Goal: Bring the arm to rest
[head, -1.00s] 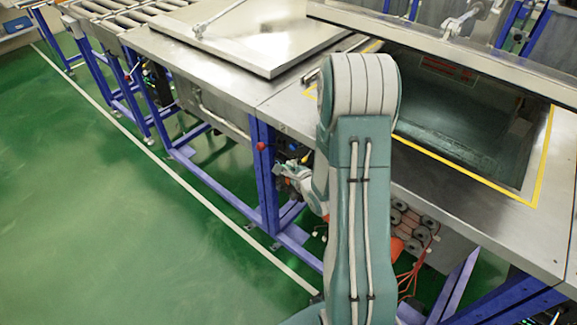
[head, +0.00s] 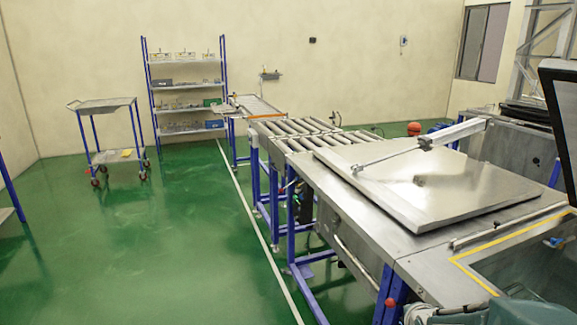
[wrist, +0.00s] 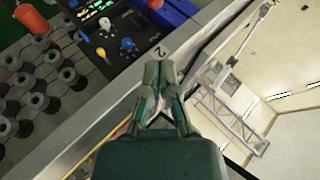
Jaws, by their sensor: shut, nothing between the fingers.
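My gripper (wrist: 158,68) shows in the wrist view with its two fingers together and nothing between them. In the head view only a small part of my arm (head: 528,314) shows at the bottom right edge, and the gripper itself is out of that view.
The workbench carries a closed metal lid (head: 440,183) and an open bay edged by a yellow line (head: 510,238). A roller conveyor (head: 295,130), a shelf rack (head: 187,86) and a cart (head: 105,105) stand farther back. The green floor (head: 150,240) at left is clear.

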